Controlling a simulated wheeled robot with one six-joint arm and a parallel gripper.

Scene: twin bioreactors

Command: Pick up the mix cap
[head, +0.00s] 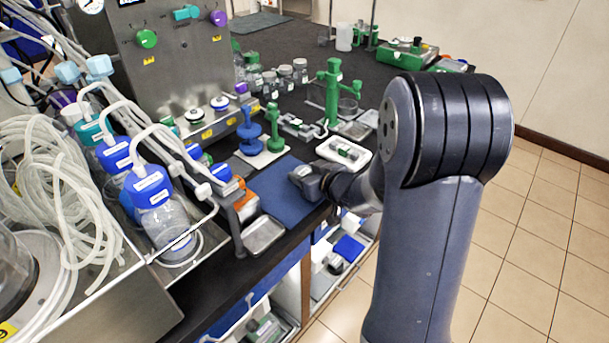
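I cannot tell for sure which part is the mix cap, since no label is readable. A blue spool-shaped part (250,132) and a green one (273,128) stand upright on a white board. My gripper (303,179) is over the right part of the blue mat (272,203), in front of these parts and apart from them. Its fingers are too small and dark to tell if they are open.
Blue-capped bottles (158,208) with looping tubes crowd the left. A metal tray (262,236) lies at the bench's front edge. A white tray (344,152) and a tall green stand (331,90) are behind my wrist. The blue mat's middle is clear.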

